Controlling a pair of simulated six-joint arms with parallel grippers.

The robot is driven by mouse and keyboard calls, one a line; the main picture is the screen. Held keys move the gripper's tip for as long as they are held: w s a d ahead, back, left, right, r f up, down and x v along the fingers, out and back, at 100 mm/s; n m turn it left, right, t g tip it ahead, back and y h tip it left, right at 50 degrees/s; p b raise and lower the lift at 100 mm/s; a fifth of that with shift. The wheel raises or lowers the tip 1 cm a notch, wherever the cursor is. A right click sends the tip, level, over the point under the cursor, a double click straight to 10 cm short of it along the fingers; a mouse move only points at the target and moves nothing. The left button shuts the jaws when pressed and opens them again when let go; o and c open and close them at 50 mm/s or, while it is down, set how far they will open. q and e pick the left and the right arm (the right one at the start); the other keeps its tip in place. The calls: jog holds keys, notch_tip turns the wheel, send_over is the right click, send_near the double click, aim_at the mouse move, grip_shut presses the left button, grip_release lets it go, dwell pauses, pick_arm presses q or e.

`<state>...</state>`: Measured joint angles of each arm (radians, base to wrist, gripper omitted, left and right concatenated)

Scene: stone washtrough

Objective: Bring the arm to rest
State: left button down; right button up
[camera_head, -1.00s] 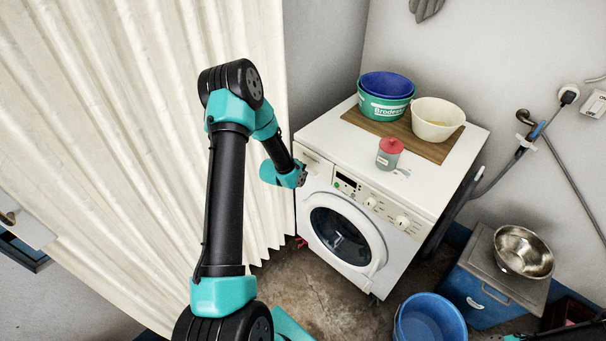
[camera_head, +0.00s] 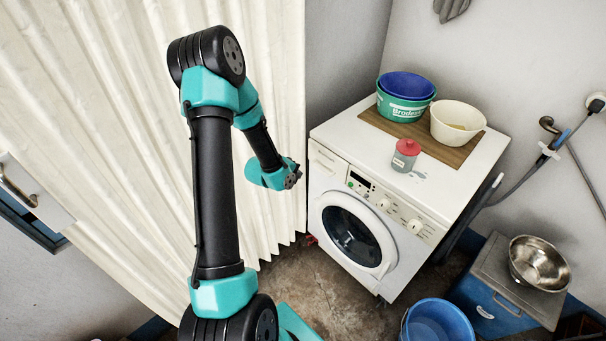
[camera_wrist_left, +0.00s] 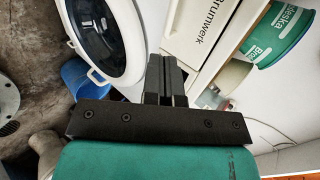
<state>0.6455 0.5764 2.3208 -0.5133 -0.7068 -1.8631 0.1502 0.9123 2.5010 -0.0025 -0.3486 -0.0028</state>
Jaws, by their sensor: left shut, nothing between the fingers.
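My left arm comes up from the bottom of the head view, bends at the top and reaches down to the right. Its left gripper (camera_head: 292,180) is beside the left side of the washing machine (camera_head: 325,172), in front of the curtain. In the left wrist view the two dark fingers (camera_wrist_left: 166,80) are together with nothing between them. The washing machine's round door (camera_wrist_left: 98,30) also shows there. My right gripper is not in view.
A red-lidded jar (camera_head: 405,156), nested blue and green tubs (camera_head: 407,108) and a cream bowl (camera_head: 457,124) stand on the washing machine. A blue bucket (camera_head: 437,322) is on the floor. A metal bowl (camera_head: 540,265) sits on a cabinet. The pale curtain (camera_head: 110,150) hangs at left.

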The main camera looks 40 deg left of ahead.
pick_arm(q)
jog(key=shift+s+r, duration=0.45)
jog(key=shift+s, duration=0.1)
jog(key=s+d+f+n+g+h, duration=0.1)
jog(key=s+d+f+n+g, duration=0.2)
jog(key=d+n, duration=0.3)
jog(key=s+d+f+n+g+h, duration=0.1)
jog(key=s+d+f+n+g, duration=0.2)
jog(key=d+n, duration=0.4)
jog(key=s+d+f+n+g+h, duration=0.1)
jog(key=s+d+f+n+g, duration=0.2)
jog(key=d, duration=1.3)
notch_tip(320, 180, down, 4)
jog(key=s+n, duration=0.2)
jog(key=n, duration=0.2)
jog(key=shift+s, duration=0.35)
jog(key=shift+d, duration=0.1)
